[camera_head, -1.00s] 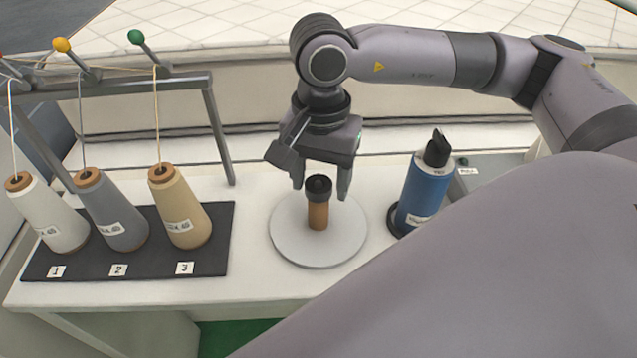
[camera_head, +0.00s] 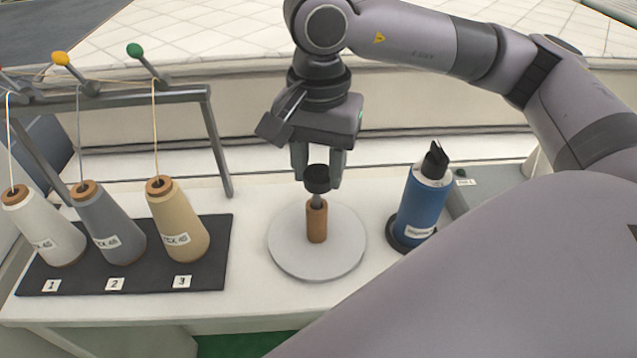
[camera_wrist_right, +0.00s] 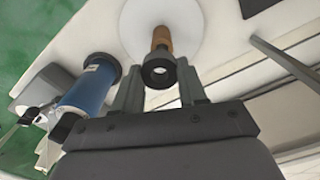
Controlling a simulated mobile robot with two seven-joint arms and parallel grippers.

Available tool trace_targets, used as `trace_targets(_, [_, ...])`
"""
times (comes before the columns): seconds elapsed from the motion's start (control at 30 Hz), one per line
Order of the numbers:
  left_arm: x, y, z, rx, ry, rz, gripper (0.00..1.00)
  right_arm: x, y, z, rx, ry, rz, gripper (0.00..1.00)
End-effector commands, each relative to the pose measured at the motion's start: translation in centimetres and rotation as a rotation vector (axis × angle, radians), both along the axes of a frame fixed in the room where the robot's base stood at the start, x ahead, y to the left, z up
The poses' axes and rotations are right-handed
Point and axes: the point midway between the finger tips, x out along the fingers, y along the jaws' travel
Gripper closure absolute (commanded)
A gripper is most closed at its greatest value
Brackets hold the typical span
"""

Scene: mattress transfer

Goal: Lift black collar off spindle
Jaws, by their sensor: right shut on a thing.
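The black collar (camera_head: 317,179) is held between the fingers of my right gripper (camera_head: 318,172), above a brown wooden spindle (camera_head: 317,224). A thin grey shaft shows between the collar and the wood, so the collar stands clear of the wood. The spindle stands upright on a round light-grey plate (camera_head: 290,257). In the right wrist view the collar (camera_wrist_right: 159,72) sits between both fingertips (camera_wrist_right: 157,80), with the spindle (camera_wrist_right: 161,37) behind it. Whether the shaft still passes into the collar I cannot tell. My left gripper is not in view.
A blue bottle (camera_head: 420,205) with a black top stands right of the plate. Left, several thread cones, including a tan one (camera_head: 180,222), stand on a black mat (camera_head: 140,277) under a grey thread rack (camera_head: 215,140).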

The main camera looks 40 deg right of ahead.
Motion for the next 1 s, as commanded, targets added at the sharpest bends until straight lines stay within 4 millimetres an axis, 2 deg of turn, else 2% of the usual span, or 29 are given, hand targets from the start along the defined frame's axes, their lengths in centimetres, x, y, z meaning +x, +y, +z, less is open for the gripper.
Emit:
trace_targets(0.23, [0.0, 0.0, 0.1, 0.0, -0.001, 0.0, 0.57, 0.1, 0.1, 8.2, 0.002, -0.008, 0.001, 0.89])
trace_targets(0.3, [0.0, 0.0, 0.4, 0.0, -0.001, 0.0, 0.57, 0.1, 0.1, 10.1, 0.002, -0.007, 0.0, 0.89])
trace_targets(0.4, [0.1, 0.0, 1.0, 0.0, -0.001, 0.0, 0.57, 0.0, 0.0, 11.9, 0.0, -0.005, -0.001, 0.89])
trace_targets(0.63, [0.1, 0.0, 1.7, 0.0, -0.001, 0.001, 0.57, 0.0, 0.0, 14.5, 0.001, -0.003, 0.0, 0.89])
trace_targets(1.0, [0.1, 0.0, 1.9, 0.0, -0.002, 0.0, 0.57, 0.0, 0.0, 15.3, 0.001, 0.0, 0.001, 0.89])
